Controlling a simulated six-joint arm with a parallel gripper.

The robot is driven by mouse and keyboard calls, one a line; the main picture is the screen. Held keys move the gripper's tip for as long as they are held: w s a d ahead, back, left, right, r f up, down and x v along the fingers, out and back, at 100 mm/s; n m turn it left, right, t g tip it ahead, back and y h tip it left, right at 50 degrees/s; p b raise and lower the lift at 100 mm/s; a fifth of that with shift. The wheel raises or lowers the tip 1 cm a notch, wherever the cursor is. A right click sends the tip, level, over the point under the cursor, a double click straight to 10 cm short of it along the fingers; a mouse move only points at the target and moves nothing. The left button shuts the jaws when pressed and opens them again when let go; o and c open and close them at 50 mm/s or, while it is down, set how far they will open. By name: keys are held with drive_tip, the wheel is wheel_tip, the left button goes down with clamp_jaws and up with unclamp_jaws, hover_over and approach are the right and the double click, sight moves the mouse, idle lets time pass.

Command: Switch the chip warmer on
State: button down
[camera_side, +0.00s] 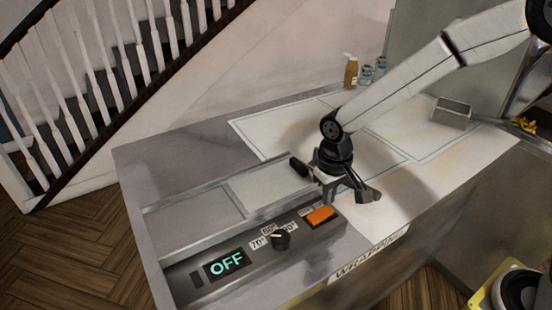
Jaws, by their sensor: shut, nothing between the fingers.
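The chip warmer (196,232) is a grey metal unit set along the near left of the counter. Its sloping front panel carries a dark display (227,262) that reads OFF in green letters. To the right of the display is a black round knob (281,240) among temperature labels, one of which reads 70. Further right is an orange rocker switch (320,216). My gripper (345,198) is shut and empty, just above and to the right of the orange switch. I cannot tell whether it touches the switch.
A small metal box (451,111) stands at the back right of the counter. Several bottles (351,72) stand at the back edge. A label reading WRAPPING (368,256) is on the front edge. The pale marked surface (400,190) right of the warmer is mostly clear.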

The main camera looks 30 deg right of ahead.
sight(331, 210)
drive_tip(key=shift+f, duration=1.3)
idle(1.2)
drive_tip(key=shift+r, duration=3.55)
drive_tip(key=shift+d, duration=0.15)
drive_tip(key=shift+s+d, duration=0.25)
drive_tip(key=s+d+f+t, duration=0.2)
drive_tip(key=s+d, duration=0.7)
drive_tip(key=s, duration=0.1)
drive_tip(key=shift+s+d+f+t, duration=0.2)
drive_tip(key=shift+s+t, duration=0.05)
drive_tip(key=shift+t, duration=0.05)
